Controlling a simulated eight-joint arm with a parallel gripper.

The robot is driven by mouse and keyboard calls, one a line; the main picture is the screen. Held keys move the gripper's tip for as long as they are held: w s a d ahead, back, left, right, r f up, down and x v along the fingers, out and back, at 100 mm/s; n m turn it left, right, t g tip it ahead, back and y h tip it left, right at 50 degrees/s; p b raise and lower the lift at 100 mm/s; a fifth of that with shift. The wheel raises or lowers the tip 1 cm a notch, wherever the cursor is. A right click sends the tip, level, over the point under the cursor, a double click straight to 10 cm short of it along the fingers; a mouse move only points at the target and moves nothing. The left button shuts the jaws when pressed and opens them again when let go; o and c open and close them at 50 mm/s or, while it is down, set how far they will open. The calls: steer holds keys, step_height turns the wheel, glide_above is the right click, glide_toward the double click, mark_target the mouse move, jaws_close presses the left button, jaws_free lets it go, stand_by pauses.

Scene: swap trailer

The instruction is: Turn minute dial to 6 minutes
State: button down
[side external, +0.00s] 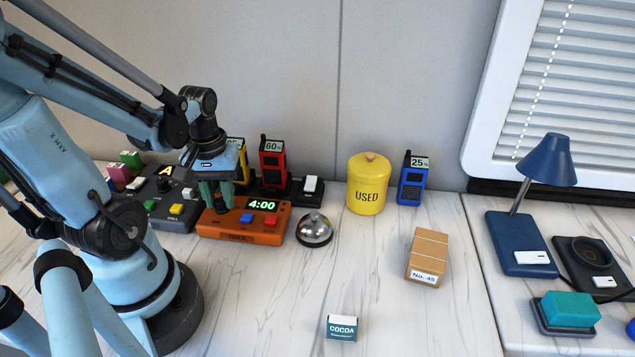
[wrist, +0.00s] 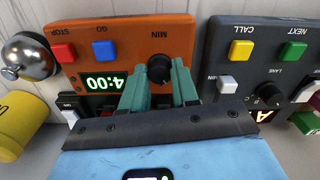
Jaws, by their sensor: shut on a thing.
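The orange timer (side external: 237,236) sits on the counter, and its green display (side external: 262,205) reads 4:00. In the wrist view the timer (wrist: 125,32) appears upside down, with the black minute dial (wrist: 158,72) next to the MIN label. My gripper (side external: 219,207) points down over the left part of the timer. Its green fingers (wrist: 163,75) are shut on the minute dial, one on each side. The fingers hide part of the dial. The timer's blue GO button (wrist: 104,50) and red STOP button (wrist: 65,52) are clear of the fingers.
A dark control box (side external: 165,203) stands close left of the timer. A silver bell (side external: 314,229) is just right of it. Red radio (side external: 273,163) and white switch (side external: 310,186) stand behind. A yellow USED jar (side external: 367,184) is further right. The front counter is mostly clear.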

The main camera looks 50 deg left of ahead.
mark_target(220, 200)
steer(key=m, duration=0.6)
steer(key=shift+m, duration=0.4)
stand_by(0.3)
steer(key=c, duration=0.8)
jaws_free()
steer(key=shift+c, duration=0.2)
step_height(220, 200, up, 12)
